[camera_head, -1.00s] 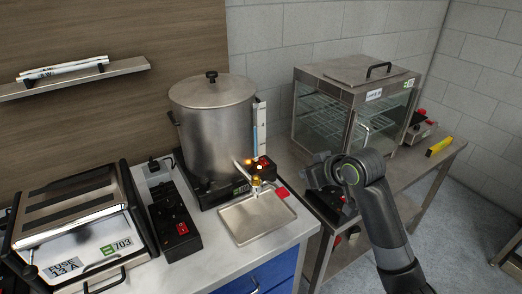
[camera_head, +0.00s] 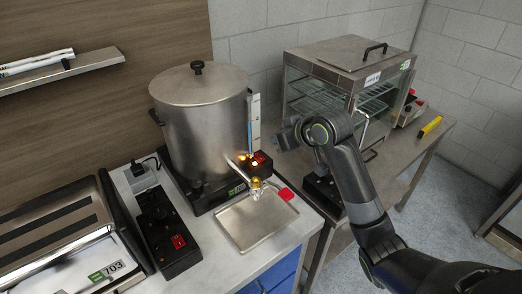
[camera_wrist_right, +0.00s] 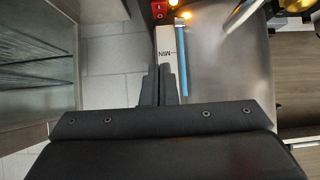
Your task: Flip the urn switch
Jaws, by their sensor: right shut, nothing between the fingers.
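The steel urn (camera_head: 203,125) stands on the counter, with its sight gauge (camera_head: 254,118) on the right side. Its black control box (camera_head: 258,170) is low at the right, with small orange lights glowing and a red part. In the right wrist view a red switch (camera_wrist_right: 159,10) shows at the top edge beside a glowing orange light (camera_wrist_right: 184,14). My right gripper (camera_head: 284,136) is just right of the urn, above the box and apart from it. In the right wrist view its fingers (camera_wrist_right: 158,84) are shut and empty, near the gauge strip (camera_wrist_right: 168,55). My left gripper is out of view.
A drip tray (camera_head: 254,222) lies under the urn tap (camera_head: 256,188), with a red tag (camera_head: 285,194) beside it. A black socket box (camera_head: 165,228) and a steel toaster (camera_head: 62,245) stand left. A glass display cabinet (camera_head: 345,80) stands behind my right arm.

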